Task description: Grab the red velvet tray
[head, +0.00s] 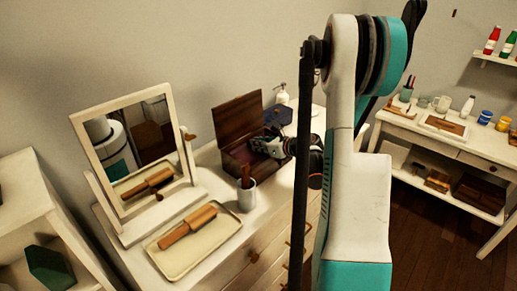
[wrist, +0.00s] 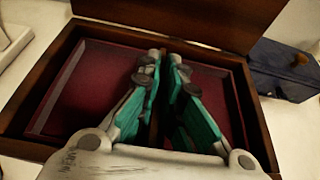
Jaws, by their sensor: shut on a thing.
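The red velvet tray (wrist: 92,88) sits inside an open dark wooden box (wrist: 22,108), with its raised lid at the back. The box (head: 236,118) also shows on the white dresser in the head view, where I cannot make out the tray clearly. My gripper (wrist: 168,62) reaches down into the box near the tray's middle. Its teal fingers are close together, shut on a thin dark upright part that appears to belong to the tray. The fingers hide most of that part. The tray looks flat in the box, not clearly raised. In the head view my gripper (head: 282,146) is at the box's right side.
A dark blue box (wrist: 285,72) stands right beside the wooden box. On the dresser are a grey cup (head: 247,196), a cream tray (head: 160,262) with a wooden-handled item, a mirror (head: 88,130) and a white pump bottle (head: 282,95). A white table (head: 470,147) stands at right.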

